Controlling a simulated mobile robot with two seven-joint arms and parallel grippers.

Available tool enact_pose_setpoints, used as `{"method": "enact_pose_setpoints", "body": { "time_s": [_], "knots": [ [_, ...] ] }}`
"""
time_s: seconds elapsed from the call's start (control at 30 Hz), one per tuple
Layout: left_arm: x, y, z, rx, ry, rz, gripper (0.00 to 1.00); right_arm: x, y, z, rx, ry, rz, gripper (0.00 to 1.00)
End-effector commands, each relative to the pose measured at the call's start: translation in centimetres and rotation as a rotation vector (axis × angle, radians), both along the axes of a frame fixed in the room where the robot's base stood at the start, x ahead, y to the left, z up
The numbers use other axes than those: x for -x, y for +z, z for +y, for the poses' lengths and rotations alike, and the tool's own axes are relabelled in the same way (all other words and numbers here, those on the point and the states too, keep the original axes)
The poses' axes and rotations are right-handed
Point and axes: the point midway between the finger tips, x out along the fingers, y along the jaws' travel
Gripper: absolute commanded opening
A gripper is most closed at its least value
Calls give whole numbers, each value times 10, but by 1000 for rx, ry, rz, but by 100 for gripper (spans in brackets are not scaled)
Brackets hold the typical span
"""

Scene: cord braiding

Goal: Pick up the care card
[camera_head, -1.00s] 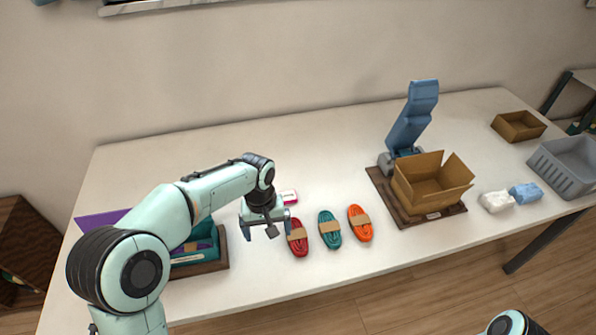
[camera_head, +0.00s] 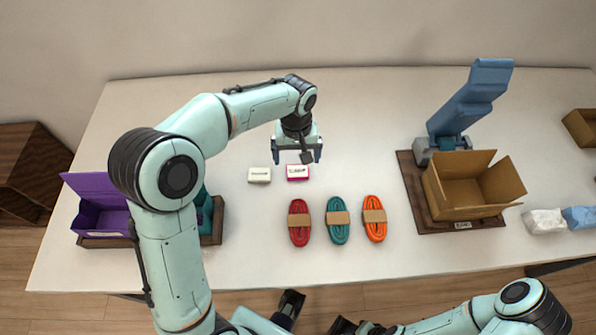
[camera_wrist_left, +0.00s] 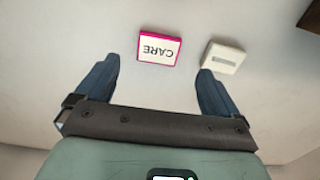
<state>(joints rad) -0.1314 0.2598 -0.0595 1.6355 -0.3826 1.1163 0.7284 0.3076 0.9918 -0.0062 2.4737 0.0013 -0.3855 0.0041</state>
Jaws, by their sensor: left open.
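The care card (camera_head: 298,172), a small white block with a pink edge, lies on the white table. In the left wrist view the care card (camera_wrist_left: 158,48) shows the word CARE upside down, between and just beyond the fingertips. My left gripper (camera_head: 297,157) is open and empty above the table, just behind the card in the head view. Both its fingers show in the left wrist view (camera_wrist_left: 158,66), apart from the card. My right arm (camera_head: 460,313) shows at the bottom right; I see no right gripper clearly.
A cream block (camera_head: 259,175) lies close to the card's left; red (camera_head: 299,232), teal (camera_head: 338,230) and orange (camera_head: 375,229) cord bundles lie in front. A purple box (camera_head: 103,218) stands left, an open cardboard box (camera_head: 463,190) right. Table behind the gripper is clear.

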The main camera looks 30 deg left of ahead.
Motion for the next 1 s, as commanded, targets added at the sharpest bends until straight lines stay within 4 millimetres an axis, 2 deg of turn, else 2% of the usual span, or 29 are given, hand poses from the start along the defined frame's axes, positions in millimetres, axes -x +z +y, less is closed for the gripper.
{"method": "enact_pose_setpoints", "body": {
  "time_s": [0.23,0.5,0.8,0.87,0.9,1.0],
  "knots": [
    [0,-20,0,0,1,1,96,0,-2,0,0,0,0,43],
    [0,-58,-1,0,-1,1,96,1,-6,0,0,0,1,43],
    [-1,-63,-1,-1,0,-1,96,1,-6,0,0,0,1,43],
    [-1,-63,-1,-1,0,-1,79,1,-6,0,0,0,1,43],
    [-1,-63,-1,-1,0,-1,66,1,-6,0,0,0,1,43],
    [-1,-63,-1,-1,0,-1,37,1,-6,0,0,0,1,43]
  ]
}}
